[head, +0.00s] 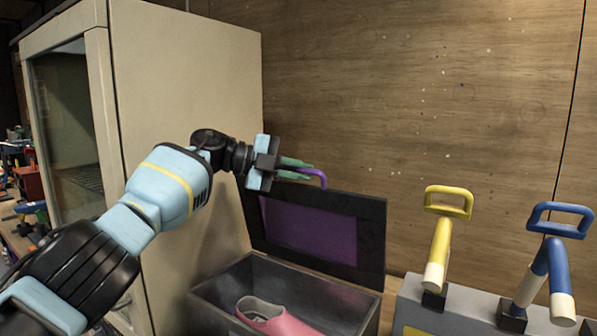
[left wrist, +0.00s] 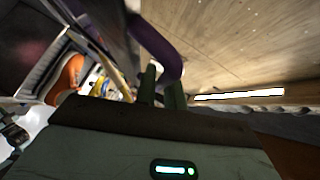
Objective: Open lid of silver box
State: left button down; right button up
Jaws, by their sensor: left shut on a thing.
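The silver box (head: 345,302) stands against the wooden wall, and its dark lid (head: 373,240) with a purple inner panel is raised, leaning back steeply. A purple handle (head: 316,174) is at the lid's top edge; it also shows in the left wrist view (left wrist: 165,50). My left gripper (head: 302,168) is at the lid's top left, its green fingers shut on the purple handle. In the left wrist view the fingers (left wrist: 162,88) meet the handle's end. A pink shoe (head: 275,317) lies inside the box. My right gripper is not in view.
A tall beige cabinet (head: 185,120) with a glass front stands left of the box, close to my left arm. On the right is a grey unit (head: 460,310) with a yellow-handled lever (head: 440,240) and a blue-handled lever (head: 556,262). Clutter lies at the far left.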

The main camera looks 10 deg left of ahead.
pick_arm(q)
jog(key=c, duration=1.5)
grip_release()
jog(key=shift+f, duration=0.1)
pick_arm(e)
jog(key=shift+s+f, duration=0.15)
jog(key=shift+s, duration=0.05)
pick_arm(q)
jog(key=shift+s+a+r, duration=0.2)
jog(key=shift+a+r, duration=0.05)
jog(key=shift+a, duration=0.25)
jog(key=p+v, duration=0.1)
jog(key=v, duration=0.6)
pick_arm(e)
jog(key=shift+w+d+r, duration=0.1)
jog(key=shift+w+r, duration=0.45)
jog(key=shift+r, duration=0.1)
pick_arm(q)
jog(key=shift+r, duration=0.1)
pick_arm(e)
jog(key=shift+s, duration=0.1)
